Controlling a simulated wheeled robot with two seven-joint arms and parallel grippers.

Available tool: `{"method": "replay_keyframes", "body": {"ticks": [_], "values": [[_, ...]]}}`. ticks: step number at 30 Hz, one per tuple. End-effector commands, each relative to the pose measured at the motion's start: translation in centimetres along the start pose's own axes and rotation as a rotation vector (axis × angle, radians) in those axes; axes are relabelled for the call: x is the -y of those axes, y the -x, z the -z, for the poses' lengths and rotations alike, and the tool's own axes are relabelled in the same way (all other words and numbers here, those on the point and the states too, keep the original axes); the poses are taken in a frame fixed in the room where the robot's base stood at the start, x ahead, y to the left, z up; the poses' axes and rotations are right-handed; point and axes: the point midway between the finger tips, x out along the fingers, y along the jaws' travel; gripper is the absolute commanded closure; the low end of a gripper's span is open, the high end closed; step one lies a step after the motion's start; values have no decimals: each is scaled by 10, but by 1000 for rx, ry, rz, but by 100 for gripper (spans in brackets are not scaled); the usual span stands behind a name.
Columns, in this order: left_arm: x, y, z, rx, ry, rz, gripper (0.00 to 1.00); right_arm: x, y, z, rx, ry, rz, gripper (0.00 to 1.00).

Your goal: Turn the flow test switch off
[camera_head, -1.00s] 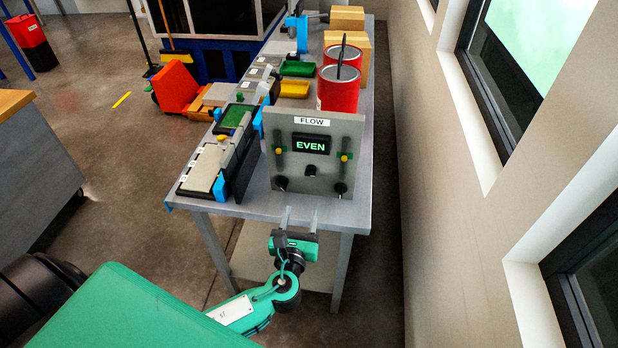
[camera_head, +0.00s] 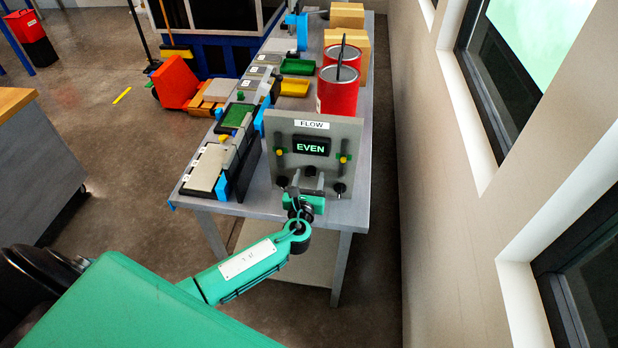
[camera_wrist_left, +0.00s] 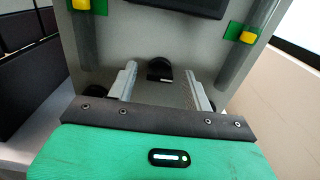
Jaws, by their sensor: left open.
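The grey flow panel (camera_head: 350,128) stands upright near the front end of the bench, with a lit display (camera_head: 311,146) reading EVEN. The flow test switch, a small black knob (camera_wrist_left: 159,69), sits below the display in the left wrist view. In the head view the switch (camera_head: 310,171) shows just beyond my fingertips. My left gripper (camera_head: 308,181) is open in front of the panel. In the left wrist view its two fingers (camera_wrist_left: 160,84) point at the panel with the knob between their tips, and I cannot tell whether they touch it. My right gripper is not in view.
Yellow-marked tubes flank the display, with black knobs at the panel's lower corners (camera_head: 340,188). Black-framed trays (camera_head: 207,168) stand left of the panel. Red cans (camera_head: 338,97) stand behind it.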

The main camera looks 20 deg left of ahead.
Motion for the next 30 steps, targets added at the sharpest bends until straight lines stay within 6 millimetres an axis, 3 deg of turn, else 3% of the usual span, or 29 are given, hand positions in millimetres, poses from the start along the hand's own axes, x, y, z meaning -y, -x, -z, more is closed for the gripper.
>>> {"method": "replay_keyframes", "body": {"ticks": [6, 13, 22, 30], "values": [[0, 0, 0, 0, 0, 0, 51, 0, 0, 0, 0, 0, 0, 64], [0, 0, 0, 0, 0, 0, 94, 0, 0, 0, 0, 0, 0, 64], [0, 0, 2, 0, 33, 0, 94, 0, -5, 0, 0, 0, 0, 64], [0, 0, 4, 1, 187, 0, 94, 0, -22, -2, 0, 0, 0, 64]]}}
